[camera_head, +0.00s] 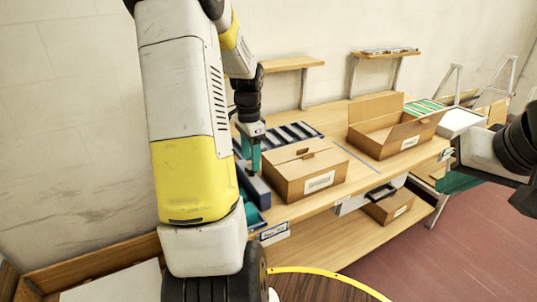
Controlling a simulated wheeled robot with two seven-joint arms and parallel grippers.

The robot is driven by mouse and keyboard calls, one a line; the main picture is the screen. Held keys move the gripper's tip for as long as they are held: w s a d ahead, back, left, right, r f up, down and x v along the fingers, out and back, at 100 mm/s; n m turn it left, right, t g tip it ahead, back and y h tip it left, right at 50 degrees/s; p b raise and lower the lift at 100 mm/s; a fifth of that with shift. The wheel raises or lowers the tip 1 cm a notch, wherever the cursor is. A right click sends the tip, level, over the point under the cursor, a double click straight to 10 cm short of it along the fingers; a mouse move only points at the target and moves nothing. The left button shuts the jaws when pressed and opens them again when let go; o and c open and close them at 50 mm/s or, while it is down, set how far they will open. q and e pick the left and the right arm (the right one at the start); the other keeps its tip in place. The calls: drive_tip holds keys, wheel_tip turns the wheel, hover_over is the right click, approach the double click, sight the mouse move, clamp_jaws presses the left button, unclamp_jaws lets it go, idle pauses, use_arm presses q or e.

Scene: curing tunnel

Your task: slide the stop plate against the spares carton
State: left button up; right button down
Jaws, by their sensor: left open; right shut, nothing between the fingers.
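A long blue-grey bar (254,187), which looks like the stop plate, lies on the wooden bench at the left of a closed brown carton (290,187). The carton has a white label and may be the spares carton; I cannot read the label. A narrow gap or shadow separates bar and carton; contact is unclear. My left gripper (253,163) is open, teal fingers pointing down, over the bar's far part close to the carton's left side. Whether it touches the bar is unclear. My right gripper (447,156) is shut and empty at the right, beyond the bench's right end.
An open carton (384,137) stands further right, past a thin blue line (356,157) on the bench (335,195). A dark slotted rack (292,134) lies behind the closed carton. A smaller carton (388,208) sits on the lower shelf. Bare bench lies between the cartons.

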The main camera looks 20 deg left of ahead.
use_arm(q)
drive_tip(key=shift+f, duration=1.15)
drive_tip(key=shift+c, duration=0.3)
clamp_jaws()
drive_tip(key=shift+r, duration=0.1)
